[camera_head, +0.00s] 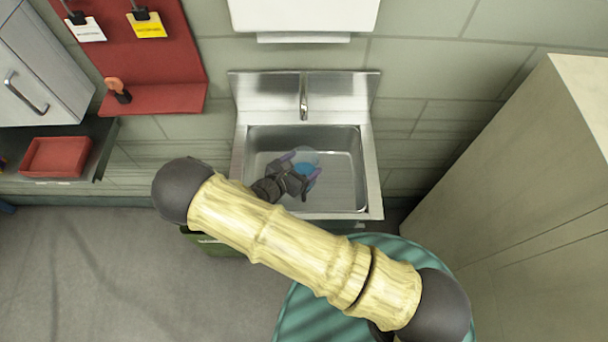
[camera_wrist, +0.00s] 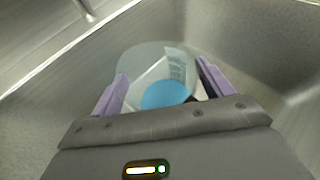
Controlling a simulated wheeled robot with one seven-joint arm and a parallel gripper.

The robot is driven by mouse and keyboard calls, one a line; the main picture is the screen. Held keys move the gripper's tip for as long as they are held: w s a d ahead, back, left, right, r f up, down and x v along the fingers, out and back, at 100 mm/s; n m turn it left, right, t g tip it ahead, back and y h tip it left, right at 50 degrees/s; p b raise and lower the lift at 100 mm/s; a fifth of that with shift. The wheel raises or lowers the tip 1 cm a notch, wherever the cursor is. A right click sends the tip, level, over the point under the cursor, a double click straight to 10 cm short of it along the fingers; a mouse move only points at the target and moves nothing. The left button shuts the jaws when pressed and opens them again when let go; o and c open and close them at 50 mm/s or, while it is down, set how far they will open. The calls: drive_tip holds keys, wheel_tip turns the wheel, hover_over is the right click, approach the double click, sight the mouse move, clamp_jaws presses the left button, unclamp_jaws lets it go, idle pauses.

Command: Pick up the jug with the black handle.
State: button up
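A clear jug (camera_head: 305,156) with a blue patch stands in the metal sink (camera_head: 345,203), partly hidden by my gripper. In the wrist view the jug (camera_wrist: 142,60) shows its round clear rim, a pale marked strip and a blue disc inside. My gripper (camera_head: 301,165) reaches down into the sink. Its two purple fingers are spread apart, and the wrist view shows my gripper (camera_wrist: 163,84) with the jug ahead of and between them. A dark strip lies at the right finger; I cannot tell whether it is the black handle. Contact with the jug is not clear.
The sink walls surround my gripper closely. A faucet (camera_head: 303,98) rises at the sink's back, below a white wall unit (camera_head: 304,16). A tall cabinet (camera_head: 520,190) stands at right. A red tray (camera_head: 56,157) is on the left counter, and a green bin is partly hidden below my arm.

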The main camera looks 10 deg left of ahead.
drive_tip(key=c, duration=1.1)
drive_tip(key=shift+r, duration=0.1)
wheel_tip(320, 180, up, 10)
drive_tip(key=b, duration=0.1)
